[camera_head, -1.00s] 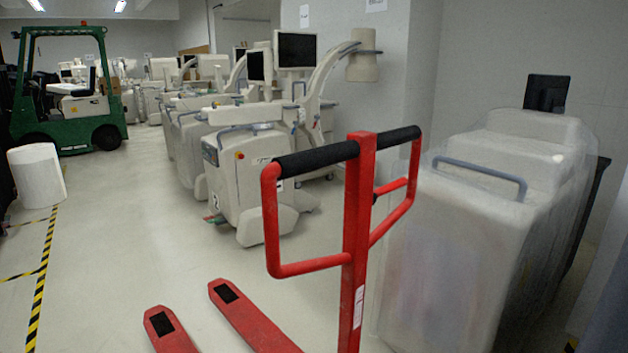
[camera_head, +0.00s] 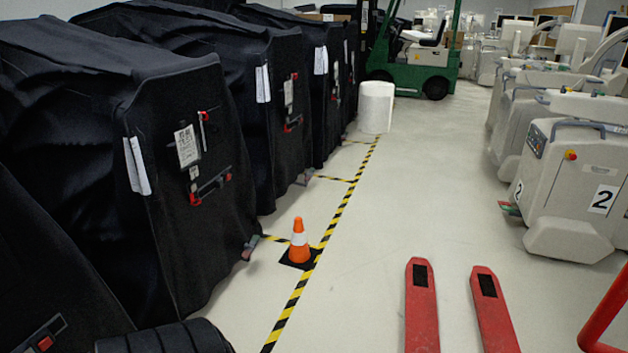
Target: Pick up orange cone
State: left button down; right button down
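The orange cone (camera_head: 299,243) stands upright on the floor left of centre in the head view. It has a white band and a dark square base (camera_head: 300,258). The base sits at the yellow-and-black floor tape, in front of the covered carts. Neither of my grippers is in view, so their state and distance from the cone do not show.
Black-covered carts (camera_head: 190,130) line the left side. Red pallet-jack forks (camera_head: 422,310) lie at front right, with part of its red handle (camera_head: 606,318) at the edge. A white roll (camera_head: 376,107) and green forklift (camera_head: 412,50) stand behind. Pale machines fill the right. The middle floor is clear.

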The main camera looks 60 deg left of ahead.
aim_at(298, 255)
jog(key=u, duration=1.9)
jog(key=i+l+u, duration=0.15)
jog(key=i, duration=1.3)
jog(key=j, duration=0.05)
